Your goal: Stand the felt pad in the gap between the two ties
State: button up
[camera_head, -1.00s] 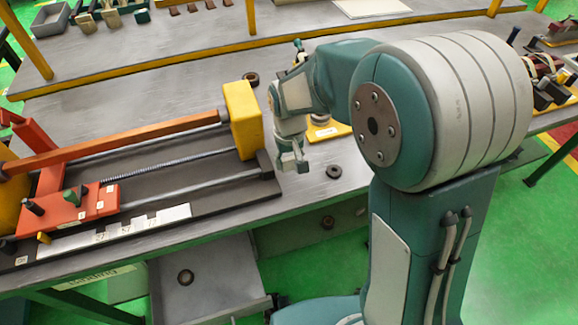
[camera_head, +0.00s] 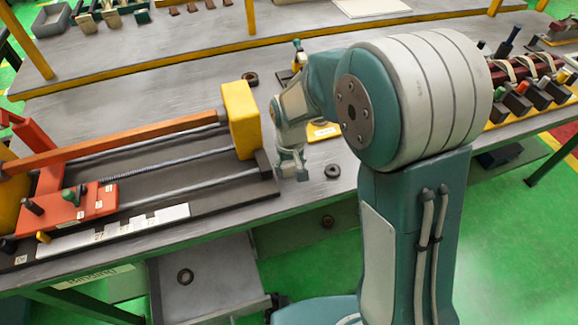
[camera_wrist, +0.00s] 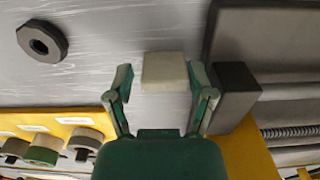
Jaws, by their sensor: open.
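A pale beige block that looks like the felt pad (camera_wrist: 165,71) lies on the grey bench in the wrist view, centred between my fingertips. My gripper (camera_wrist: 162,84) is open, with one finger on either side of it; I cannot tell whether they touch it. In the head view my gripper (camera_head: 290,173) points down by the bench's front edge, and the pad cannot be made out. At the far right, pale ties (camera_head: 507,68) loop around a dark red bar (camera_head: 523,69). Which two ties bound the gap is unclear.
A dark ring (camera_head: 332,170) lies beside my gripper. The winding rig with its yellow end block (camera_head: 241,120) stands close on the left. A yellow tray (camera_wrist: 85,119) of rolls is nearby. Dark clamps (camera_head: 538,95) stand before the red bar.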

aim_at(289, 166)
jog(key=shift+r, duration=0.1)
notch_tip(289, 166, up, 12)
jog(key=s+d+r+m+t, duration=0.1)
jog(key=s+d+r+t, duration=0.1)
jog(key=s+d, duration=0.2)
jog(key=s+d+r+m+t, duration=0.1)
jog(key=s+d+r, duration=0.2)
jog(key=s, duration=0.5)
jog(key=s+d+r+m+t, duration=0.1)
jog(key=s+d+r+t, duration=0.1)
jog(key=s+d, duration=0.3)
jog(key=shift+s+d+r+t, duration=0.3)
jog(key=shift+s+r, duration=0.45)
jog(key=shift+s, duration=0.35)
jog(key=shift+w+a, duration=0.1)
jog(key=shift+c, duration=0.3)
